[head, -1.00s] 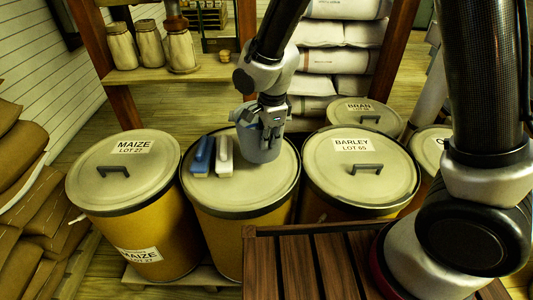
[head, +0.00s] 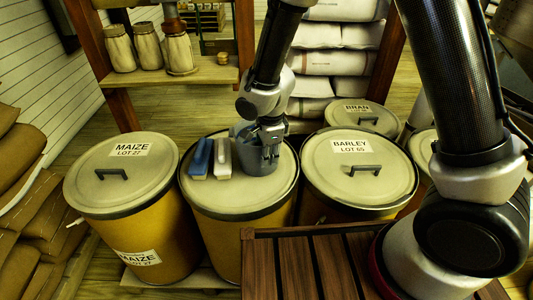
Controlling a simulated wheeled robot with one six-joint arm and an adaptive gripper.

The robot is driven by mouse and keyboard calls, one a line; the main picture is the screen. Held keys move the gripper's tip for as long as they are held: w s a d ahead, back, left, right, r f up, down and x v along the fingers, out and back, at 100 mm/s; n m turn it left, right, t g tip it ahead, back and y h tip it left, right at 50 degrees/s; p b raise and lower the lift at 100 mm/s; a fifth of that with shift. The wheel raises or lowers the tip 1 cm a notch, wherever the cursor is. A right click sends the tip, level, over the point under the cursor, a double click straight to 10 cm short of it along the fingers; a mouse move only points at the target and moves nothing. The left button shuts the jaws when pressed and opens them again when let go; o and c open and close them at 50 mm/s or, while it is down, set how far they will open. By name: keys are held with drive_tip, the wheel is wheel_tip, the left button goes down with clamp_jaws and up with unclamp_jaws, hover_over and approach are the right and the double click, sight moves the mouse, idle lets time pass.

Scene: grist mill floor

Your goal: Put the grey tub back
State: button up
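The grey tub (head: 257,164) is a small blue-grey container, upright over the right part of the middle barrel's lid (head: 240,196). My gripper (head: 270,150) reaches down from above and is shut on the tub's rim side. The gripper's fingers hide part of the tub's upper edge. I cannot tell whether the tub's base touches the lid or hangs just above it.
A blue block (head: 200,158) and a white block (head: 222,157) lie on the same lid, just left of the tub. The maize barrel (head: 122,185) stands left, the barley barrel (head: 360,178) right. A slatted wooden surface (head: 310,268) is in front. A shelf (head: 190,75) holds jars behind.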

wheel_tip(320, 180, up, 11)
drive_tip(key=s, duration=0.1)
drive_tip(key=s+d+r+n+t, duration=0.1)
drive_tip(key=d+r+n, duration=0.2)
drive_tip(key=d+r, duration=0.45)
drive_tip(key=s+d+r+n, duration=0.15)
drive_tip(key=d+r, duration=0.25)
drive_tip(key=d, duration=0.6)
drive_tip(key=s+d+r+n+t, duration=0.1)
drive_tip(key=s+d+r+n, duration=0.2)
drive_tip(key=s+d+n, duration=0.2)
drive_tip(key=s+d+r+n, duration=0.3)
drive_tip(key=s+d+n, duration=0.2)
drive_tip(key=s+d, duration=0.4)
drive_tip(key=shift+d+r+t+h, duration=0.15)
drive_tip(key=shift+d+t+h, duration=0.25)
drive_tip(key=shift+d, duration=0.3)
